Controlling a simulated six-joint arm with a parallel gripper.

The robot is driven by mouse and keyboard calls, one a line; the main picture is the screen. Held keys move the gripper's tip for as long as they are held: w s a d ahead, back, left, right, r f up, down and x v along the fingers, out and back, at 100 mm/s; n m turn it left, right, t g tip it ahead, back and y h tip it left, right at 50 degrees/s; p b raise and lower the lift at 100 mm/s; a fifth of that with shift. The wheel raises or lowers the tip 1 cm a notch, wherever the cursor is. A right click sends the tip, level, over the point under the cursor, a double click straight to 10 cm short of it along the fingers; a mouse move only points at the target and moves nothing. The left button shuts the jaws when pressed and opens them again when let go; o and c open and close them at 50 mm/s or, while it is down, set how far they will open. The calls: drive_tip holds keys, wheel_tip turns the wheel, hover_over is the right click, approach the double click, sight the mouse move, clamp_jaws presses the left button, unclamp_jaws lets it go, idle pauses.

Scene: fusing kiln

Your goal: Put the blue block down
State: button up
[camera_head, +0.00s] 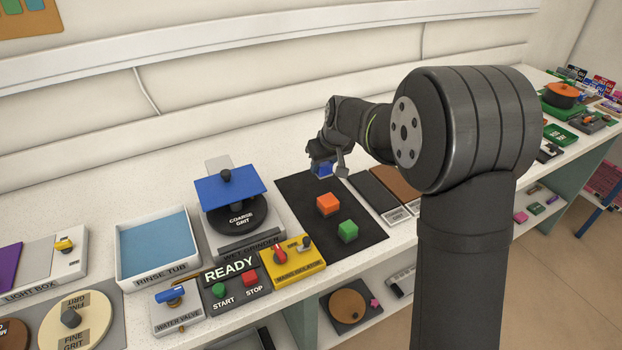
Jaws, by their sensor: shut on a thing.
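The blue block (324,169) is between the fingers of my gripper (325,168), over the far part of the black mat (288,189). The gripper is shut on it and hides part of it. I cannot tell whether the block touches the mat or hangs just above it. An orange block (328,204) and a green block (348,231) sit on the same mat, nearer the front edge, apart from the blue one.
The mat's near left part is bare.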

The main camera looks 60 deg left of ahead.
drive_tip(key=shift+s+a+f, duration=1.05)
drive_tip(key=shift+s+a, duration=0.1)
drive_tip(key=shift+a, duration=0.1)
drive_tip(key=shift+f, duration=2)
drive_tip(key=o, duration=0.9)
drive_tip(key=shift+f, duration=0.15)
drive_tip(key=v, duration=1.2)
